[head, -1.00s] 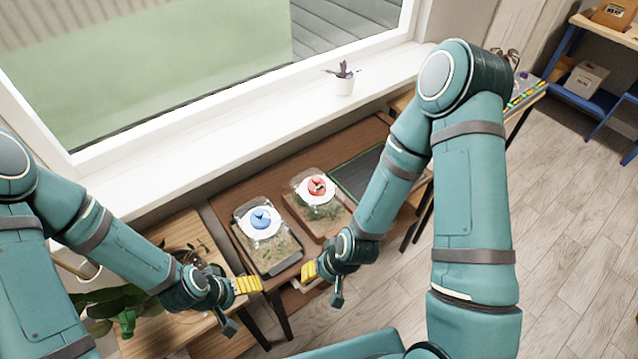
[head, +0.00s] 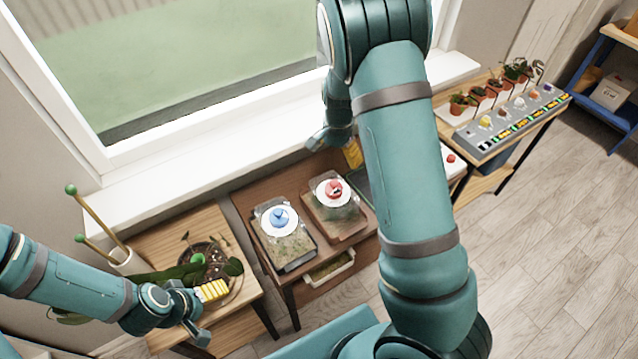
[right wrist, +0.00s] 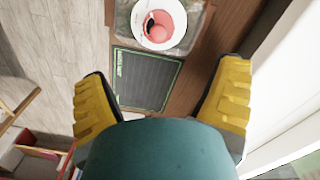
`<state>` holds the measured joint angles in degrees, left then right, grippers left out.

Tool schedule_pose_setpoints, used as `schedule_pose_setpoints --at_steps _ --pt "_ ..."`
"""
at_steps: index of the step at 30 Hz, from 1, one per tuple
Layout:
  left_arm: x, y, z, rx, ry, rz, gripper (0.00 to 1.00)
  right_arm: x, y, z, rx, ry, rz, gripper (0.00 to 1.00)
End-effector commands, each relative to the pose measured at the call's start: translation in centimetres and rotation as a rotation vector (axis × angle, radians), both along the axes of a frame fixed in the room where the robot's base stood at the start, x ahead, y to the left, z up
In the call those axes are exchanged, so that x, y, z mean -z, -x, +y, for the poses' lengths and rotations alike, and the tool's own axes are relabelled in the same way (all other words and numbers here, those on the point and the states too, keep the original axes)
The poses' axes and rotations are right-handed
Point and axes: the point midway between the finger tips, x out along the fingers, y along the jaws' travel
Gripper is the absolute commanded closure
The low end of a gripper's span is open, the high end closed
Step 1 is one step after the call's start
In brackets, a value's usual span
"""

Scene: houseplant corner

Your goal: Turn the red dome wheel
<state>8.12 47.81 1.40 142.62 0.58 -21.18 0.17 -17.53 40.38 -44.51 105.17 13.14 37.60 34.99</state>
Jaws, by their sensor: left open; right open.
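The red dome wheel (head: 334,188) sits on a white disc on top of a clear terrarium box on the brown table. It also shows at the top of the right wrist view (right wrist: 158,26). A blue dome wheel (head: 280,216) sits on the similar box to its left. My right gripper (right wrist: 165,100) is open and empty, with yellow fingers apart above the table. In the head view the right gripper (head: 352,153) is by the window sill, behind and right of the red wheel, partly hidden by my arm. My left gripper (head: 212,291) is open beside the potted plant.
A dark mat (right wrist: 147,78) lies on the table beside the red-wheel box. A potted plant (head: 205,262) stands on the left wooden table. The window sill (head: 205,160) runs close behind the tables. Potted seedlings and a control strip (head: 510,124) stand on the right table.

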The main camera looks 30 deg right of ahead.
Motion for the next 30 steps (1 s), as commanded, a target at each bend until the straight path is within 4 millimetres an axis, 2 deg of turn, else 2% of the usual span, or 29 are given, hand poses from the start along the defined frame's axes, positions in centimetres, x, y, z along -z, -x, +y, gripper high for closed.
schedule_pose_setpoints --at_steps 5,15,21,25,30 --pt "0.4 0.0 0.0 0.0 0.0 0.0 0.12 2.1 0.1 0.0 0.003 0.0 0.007 0.12" --pt "1.4 0.0 0.0 -0.001 -0.003 0.001 0.12 8.7 0.1 0.0 0.001 0.0 0.006 0.12" --pt "1.8 0.0 -0.1 -0.001 -0.004 0.001 0.12 11.9 0.1 0.0 0.001 0.0 0.006 0.12" --pt "2.0 0.0 -0.1 -0.001 -0.004 0.001 0.12 13.1 0.1 0.0 0.0 0.0 0.004 0.12" --pt "2.0 0.0 -0.1 -0.001 -0.004 0.001 0.12 13.7 0.0 0.0 -0.001 -0.001 0.003 0.12"
